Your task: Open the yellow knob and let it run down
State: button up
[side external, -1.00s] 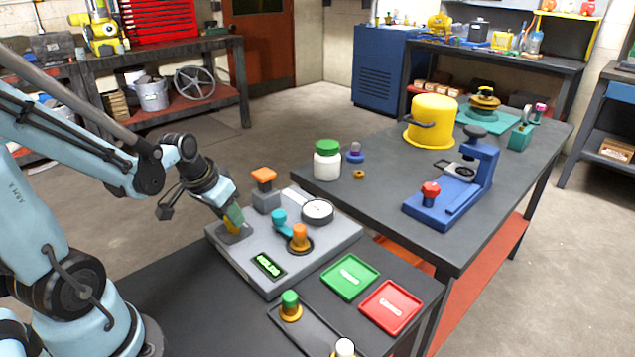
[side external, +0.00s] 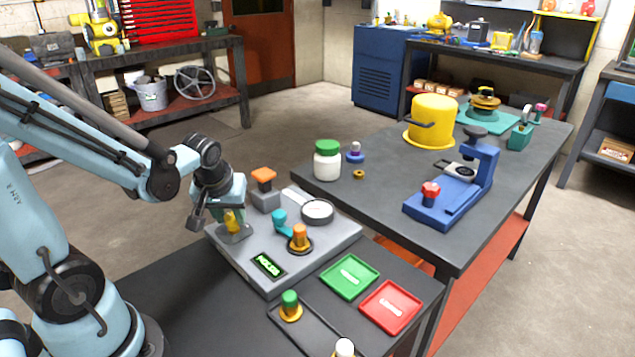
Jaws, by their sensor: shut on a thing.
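The yellow knob (side external: 232,221) stands on a grey mount at the left corner of the grey test panel (side external: 290,275). My gripper (side external: 232,208) is over it, pointing down, and is shut on the knob. The fingers hide the knob's upper part. A motor with an orange cap (side external: 299,236) sits in a dark round seat on the panel, beside a teal lever (side external: 280,222). A round white gauge (side external: 317,211) is behind them. A small green-lit display (side external: 268,264) is on the panel's front; its text is too small to read.
An orange-topped block (side external: 264,180) stands at the panel's back edge. A green tray (side external: 350,277) and a red tray (side external: 390,307) lie to the right. A green-capped motor (side external: 290,306) stands in front. A blue press (side external: 452,190) and white jar (side external: 327,163) are on the right table.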

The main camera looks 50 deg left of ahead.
dwell(0.3)
jog(key=o, duration=1)
jog(key=shift+r, duration=0.1)
jog(key=shift+v, duration=5.95)
jog(key=w+d+f+m+t+h, duration=0.1)
jog(key=d+m, duration=0.2)
jog(key=w+d+f+m+t+h, duration=0.1)
jog(key=d+m, duration=0.2)
jog(key=w+d+m+t+h, duration=0.1)
jog(key=d+m+t, duration=0.1)
jog(key=d+m, duration=0.1)
jog(key=shift+w+d+f, duration=0.1)
jog(key=shift+d+f, duration=0.2)
jog(key=shift+f, duration=0.1)
